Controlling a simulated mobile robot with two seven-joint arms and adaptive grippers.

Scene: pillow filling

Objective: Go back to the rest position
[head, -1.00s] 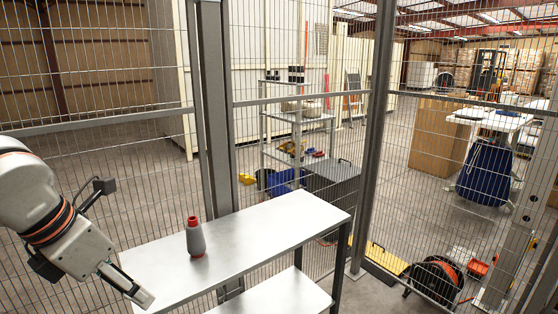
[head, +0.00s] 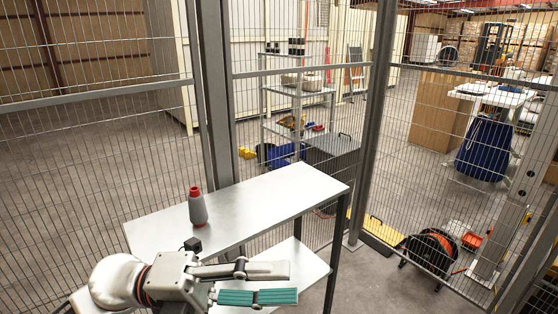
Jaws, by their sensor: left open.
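My left gripper (head: 268,283) is at the bottom middle of the head view, in front of the metal table. Its two fingers point right and are apart, with nothing seen between them. My right gripper is not in view.
A wire mesh fence with a grey post (head: 213,110) stands right behind the table. Beyond it are a shelf rack (head: 300,110), a dark grey box (head: 335,158) and a cable reel (head: 432,250). The table top right of the spool is bare.

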